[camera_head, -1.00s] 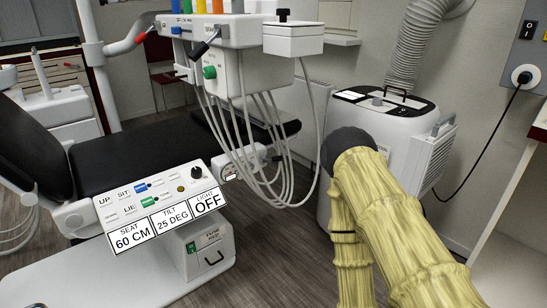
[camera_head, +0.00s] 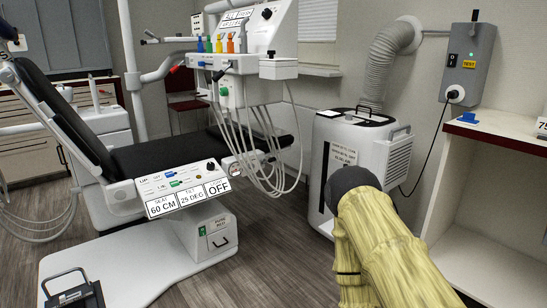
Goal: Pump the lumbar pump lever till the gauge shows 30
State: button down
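The dental chair's black seat (camera_head: 165,150) and reclined backrest (camera_head: 55,115) are at left centre. A control panel (camera_head: 185,187) on its near side reads SEAT 60 CM, TILT 25 DEG and OFF. A small round fitting (camera_head: 236,169) sits just right of the panel; it is too small to tell whether it is a gauge. I cannot make out a lumbar pump lever or a gauge reading. My arm in its yellow sleeve rises from the lower right to a dark rounded joint. My gripper's fingers do not show.
An instrument unit (camera_head: 235,66) with hanging hoses stands behind the chair. A white suction cabinet (camera_head: 345,150) is just beyond my arm. An open-fronted counter (camera_head: 500,135) is at right. A black pedal (camera_head: 72,290) lies on the base plate. Wood floor is open between chair and cabinet.

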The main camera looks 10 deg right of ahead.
aim_at(272, 159)
jog(key=z, duration=0.5)
jog(key=i, duration=1.5)
jog(key=u, duration=0.75)
